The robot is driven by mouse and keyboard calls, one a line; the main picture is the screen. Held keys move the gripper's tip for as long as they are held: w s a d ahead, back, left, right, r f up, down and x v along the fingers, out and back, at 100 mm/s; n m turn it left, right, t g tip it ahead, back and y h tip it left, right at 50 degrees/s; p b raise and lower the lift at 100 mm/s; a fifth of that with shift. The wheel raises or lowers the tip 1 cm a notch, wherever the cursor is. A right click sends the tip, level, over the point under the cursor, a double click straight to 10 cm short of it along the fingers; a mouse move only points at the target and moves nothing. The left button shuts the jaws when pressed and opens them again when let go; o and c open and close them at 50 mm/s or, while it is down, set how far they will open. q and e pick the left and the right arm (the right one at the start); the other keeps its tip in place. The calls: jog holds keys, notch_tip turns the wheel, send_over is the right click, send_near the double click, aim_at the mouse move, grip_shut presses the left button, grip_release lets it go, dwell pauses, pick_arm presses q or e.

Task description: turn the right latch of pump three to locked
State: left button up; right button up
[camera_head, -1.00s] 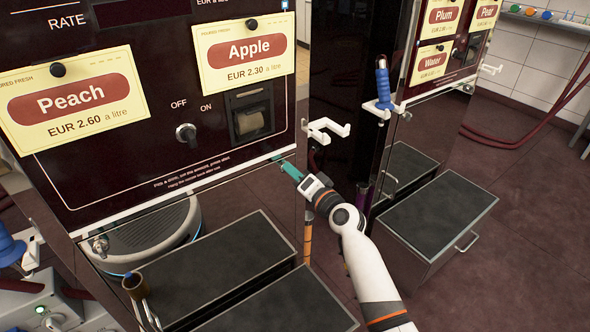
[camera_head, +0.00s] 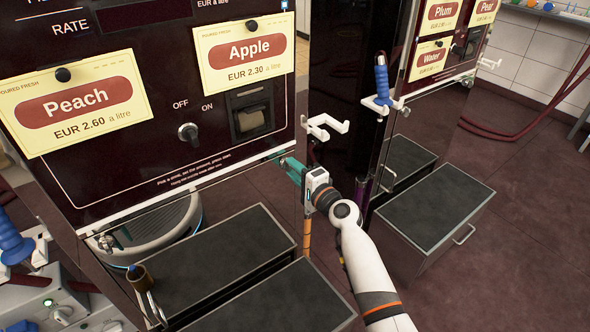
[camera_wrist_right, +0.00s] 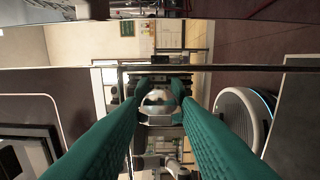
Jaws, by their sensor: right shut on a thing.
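The right latch (camera_wrist_right: 158,100) is a small silver knob in the right wrist view, between the tips of my two green fingers. My right gripper (camera_head: 284,160) is shut on it at the lower right corner of the pump front (camera_head: 130,200) with the Peach and Apple signs. In the head view the fingers hide the latch, so I cannot tell its exact turn. The pump's left latch (camera_head: 105,242) shows as a small metal piece at the lower left corner. No pump number is readable. My left gripper is not in view.
A white nozzle hook (camera_head: 325,127) is just above my right gripper. Dark-topped drawers or steps (camera_head: 215,262) stand below the pump front. A second pump with a blue nozzle (camera_head: 382,82) stands to the right. The floor at far right is clear.

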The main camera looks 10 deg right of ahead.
dwell(0.4)
jog(key=o, duration=1)
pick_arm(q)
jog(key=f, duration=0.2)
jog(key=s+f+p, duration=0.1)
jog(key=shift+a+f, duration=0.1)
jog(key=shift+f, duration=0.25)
pick_arm(e)
jog(key=v, duration=1.2)
jog(key=shift+f, duration=0.1)
